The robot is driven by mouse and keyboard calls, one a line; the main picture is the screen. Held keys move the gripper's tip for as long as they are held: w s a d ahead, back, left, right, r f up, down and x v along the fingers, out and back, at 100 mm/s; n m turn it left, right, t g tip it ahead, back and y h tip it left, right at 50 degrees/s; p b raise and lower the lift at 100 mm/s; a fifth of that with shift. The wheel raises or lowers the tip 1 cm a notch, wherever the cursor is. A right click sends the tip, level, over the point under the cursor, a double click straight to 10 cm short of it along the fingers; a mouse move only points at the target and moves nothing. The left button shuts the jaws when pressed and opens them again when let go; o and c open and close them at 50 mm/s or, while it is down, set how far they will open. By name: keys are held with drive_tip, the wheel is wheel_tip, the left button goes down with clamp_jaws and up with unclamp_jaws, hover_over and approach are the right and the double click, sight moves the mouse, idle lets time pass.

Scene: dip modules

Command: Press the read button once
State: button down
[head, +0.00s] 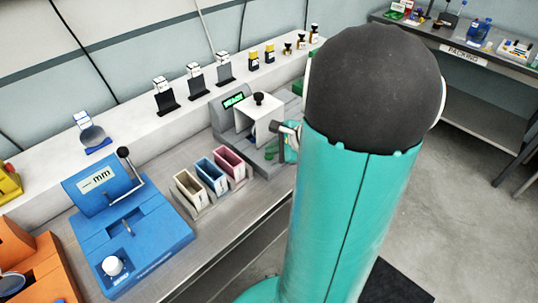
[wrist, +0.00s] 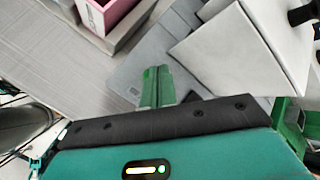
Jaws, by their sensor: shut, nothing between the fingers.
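A grey reader (head: 227,108) with a lit green display stands on the bench in the head view, left of my arm. Its white cover (head: 262,117) has a black knob on top. In the wrist view, the white cover (wrist: 240,50) is at the upper right and the grey base (wrist: 140,62) lies beside it. My gripper (wrist: 157,72) is shut and empty, with its green fingers over the grey base. I cannot tell whether the fingertips touch it. I cannot make out the read button; the fingers may hide it. In the head view my arm hides most of the gripper.
Beige, blue and pink bins (head: 229,162) stand left of the reader; the pink bin (wrist: 108,14) is near my fingers. A blue instrument (head: 130,232) marked mm stands at front left. Several small stands and bottles line the shelf (head: 135,108) behind.

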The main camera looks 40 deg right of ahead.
sight(273, 156)
drive_tip(key=shift+f, duration=0.3)
drive_tip(key=shift+r, duration=0.1)
idle(0.4)
drive_tip(key=shift+r, duration=0.7)
drive_tip(key=shift+r, duration=0.1)
drive_tip(key=shift+r, duration=2.4)
